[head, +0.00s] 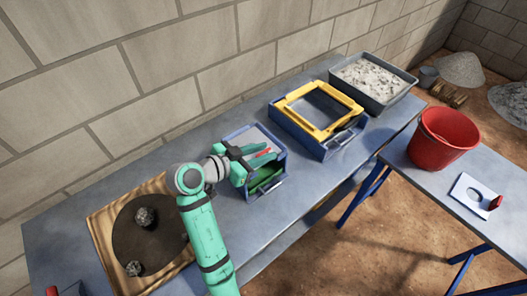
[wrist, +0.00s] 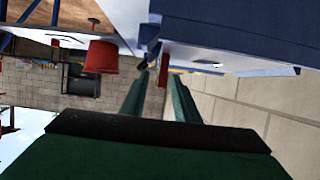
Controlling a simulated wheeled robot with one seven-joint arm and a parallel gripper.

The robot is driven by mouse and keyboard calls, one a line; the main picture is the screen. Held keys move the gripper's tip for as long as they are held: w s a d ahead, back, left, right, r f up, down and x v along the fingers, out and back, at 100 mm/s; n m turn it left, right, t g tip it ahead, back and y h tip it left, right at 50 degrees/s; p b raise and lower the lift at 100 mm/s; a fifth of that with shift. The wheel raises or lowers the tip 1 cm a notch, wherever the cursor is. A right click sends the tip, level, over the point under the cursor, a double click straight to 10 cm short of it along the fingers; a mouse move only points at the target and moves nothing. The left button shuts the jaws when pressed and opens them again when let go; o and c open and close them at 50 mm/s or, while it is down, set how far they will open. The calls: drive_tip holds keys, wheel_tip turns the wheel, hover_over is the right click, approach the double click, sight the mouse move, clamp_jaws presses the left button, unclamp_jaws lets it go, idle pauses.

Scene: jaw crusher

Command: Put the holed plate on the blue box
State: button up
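The holed plate (head: 470,190) is a white sheet with a round hole and a red block at its right end. It lies on the right-hand table, in front of the red bucket. A blue box (head: 282,181) with green pieces inside stands on the long table. A second blue box (head: 343,141) beside it carries a yellow frame. My gripper (head: 265,157) is over the first box, far from the plate. In the wrist view its green fingers (wrist: 157,75) are apart. A small red piece shows between or beyond them; whether they touch it I cannot tell.
The red bucket (head: 440,138) stands beside the plate. A grey tray of pale rubble (head: 372,80) is at the long table's far end. A wooden tray (head: 103,228) with dark stones is at the near end. A gap separates the tables; a block wall runs behind.

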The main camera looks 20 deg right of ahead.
drive_tip(key=shift+r, duration=0.1)
drive_tip(key=v, duration=1.2)
drive_tip(key=shift+d, duration=0.1)
idle(0.3)
